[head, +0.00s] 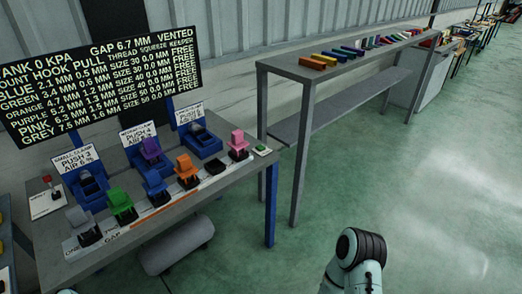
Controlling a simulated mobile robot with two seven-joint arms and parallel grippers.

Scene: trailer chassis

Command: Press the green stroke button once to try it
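A small green button (261,149) sits on a pale base at the right end of the grey bench (228,183); I take it as the stroke button. Nothing touches it. A larger green block (119,199) on a black base stands near the bench's front left, a different thing from the button. Part of my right arm shows at the bottom centre, well to the right of the bench and nearer to me. Its gripper is out of the picture, and so is my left gripper.
Grey, purple, orange and pink (238,139) blocks stand on the bench, among blue fixtures (205,142) with white signs. A black text board (97,82) rises behind. A taller shelf (335,75) holds coloured bars. Green floor (440,190) is clear at right.

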